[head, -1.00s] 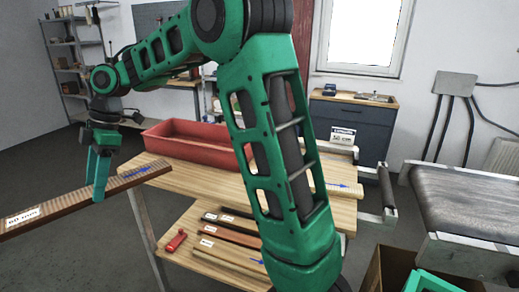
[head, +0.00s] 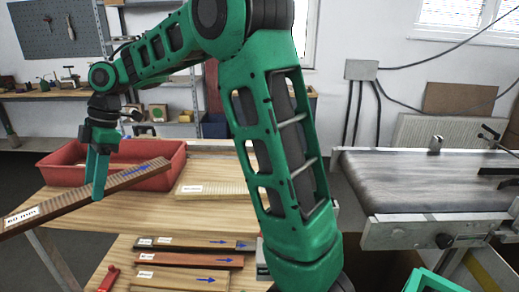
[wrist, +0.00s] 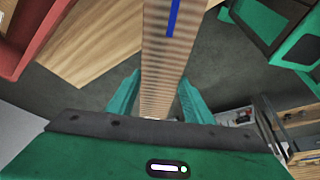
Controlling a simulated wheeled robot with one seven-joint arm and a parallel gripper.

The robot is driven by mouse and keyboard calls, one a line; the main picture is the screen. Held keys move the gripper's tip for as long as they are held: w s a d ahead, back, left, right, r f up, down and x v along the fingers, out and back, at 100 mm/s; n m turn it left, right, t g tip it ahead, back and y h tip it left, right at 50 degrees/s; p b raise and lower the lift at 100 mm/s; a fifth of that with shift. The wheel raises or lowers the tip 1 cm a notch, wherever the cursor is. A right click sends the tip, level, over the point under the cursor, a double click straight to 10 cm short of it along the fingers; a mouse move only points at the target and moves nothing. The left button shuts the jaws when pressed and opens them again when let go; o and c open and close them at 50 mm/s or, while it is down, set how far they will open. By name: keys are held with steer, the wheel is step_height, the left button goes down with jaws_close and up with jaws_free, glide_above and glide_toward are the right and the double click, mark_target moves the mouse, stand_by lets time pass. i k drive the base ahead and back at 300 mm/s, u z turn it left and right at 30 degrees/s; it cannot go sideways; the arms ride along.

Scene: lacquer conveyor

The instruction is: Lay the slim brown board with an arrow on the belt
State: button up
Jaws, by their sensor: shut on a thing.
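The slim brown board (head: 70,200) has a blue arrow near one end and a white label reading 60 mm at the other. My gripper (head: 97,190) is shut on the board near its middle and holds it up at the left, tilted, over the table's left side. In the wrist view the board (wrist: 168,55) runs between the two green fingers, its blue arrow at the top. The belt (head: 425,180) is a dark grey conveyor at the right, well apart from the board.
A red tray (head: 70,178) stands on the wooden table (head: 150,210). A pale board (head: 215,189) lies on the tabletop, and several labelled boards lie on the lower shelf with a red tool (head: 109,278). A metal frame (head: 395,237) edges the belt. The belt's near part looks clear.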

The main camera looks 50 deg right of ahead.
mark_target(440, 181)
steer(key=z, duration=0.05)
steer(key=k, duration=1.85)
steer(key=z, duration=1.65)
steer(key=i, duration=1)
steer(key=u, duration=0.1)
